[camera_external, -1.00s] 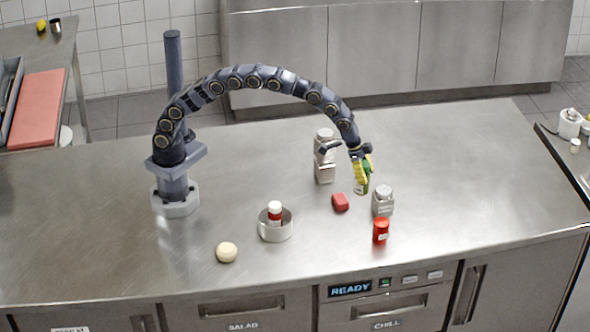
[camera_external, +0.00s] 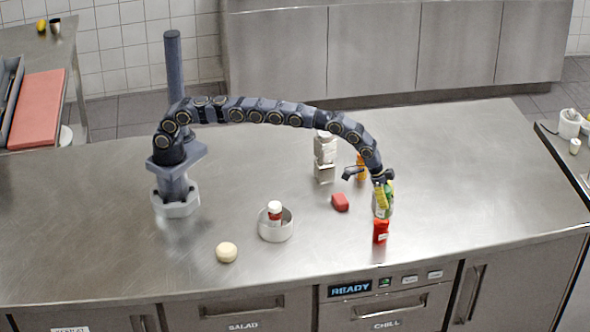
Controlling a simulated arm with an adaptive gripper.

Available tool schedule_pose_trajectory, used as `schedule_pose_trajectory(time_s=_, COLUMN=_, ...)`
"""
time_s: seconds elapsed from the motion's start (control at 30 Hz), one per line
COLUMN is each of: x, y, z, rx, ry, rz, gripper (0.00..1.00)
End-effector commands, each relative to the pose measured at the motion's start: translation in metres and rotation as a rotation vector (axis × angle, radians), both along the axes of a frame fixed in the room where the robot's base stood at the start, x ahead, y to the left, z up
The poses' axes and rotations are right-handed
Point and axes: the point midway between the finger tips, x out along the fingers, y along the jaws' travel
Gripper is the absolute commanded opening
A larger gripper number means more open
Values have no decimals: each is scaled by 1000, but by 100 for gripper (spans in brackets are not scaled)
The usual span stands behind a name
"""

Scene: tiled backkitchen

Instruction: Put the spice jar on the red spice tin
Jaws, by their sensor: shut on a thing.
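The red spice tin (camera_external: 380,232) stands upright near the front edge of the steel counter. The fingers hide much of the jar. The jar appears upright, with its lower end just above the tin's top in the picture. I cannot tell whether the two touch. A grey-lidded container seen earlier at this place is now largely hidden behind the jar and gripper.
A tall metallic container (camera_external: 324,160) and an orange bottle (camera_external: 361,168) stand behind. A round dish (camera_external: 275,228) holds a red-and-white jar (camera_external: 274,211). A pale ball (camera_external: 227,252) lies front left.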

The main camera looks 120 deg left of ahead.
Motion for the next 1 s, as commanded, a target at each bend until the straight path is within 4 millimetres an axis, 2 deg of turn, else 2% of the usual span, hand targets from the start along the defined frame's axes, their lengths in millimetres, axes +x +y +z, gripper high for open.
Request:
schedule_pose_trajectory(time_s=0.03, x=-1, y=0, z=-11, rx=-1, ry=5, rz=1, gripper=11)
schedule_pose_trajectory(time_s=0.13, x=-1, y=1, z=-21, rx=-1, ry=3, rz=2, gripper=11)
schedule_pose_trajectory(time_s=0.5, x=-1, y=0, z=-25, rx=0, ry=0, rz=1, gripper=11)
schedule_pose_trajectory(time_s=0.53, x=-1, y=0, z=-24, rx=0, ry=0, rz=1, gripper=57)
schedule_pose_trajectory(time_s=0.57, x=-1, y=0, z=-24, rx=0, ry=0, rz=1, gripper=69)
schedule_pose_trajectory(time_s=1.0, x=-1, y=0, z=-18, rx=0, ry=0, rz=1, gripper=70)
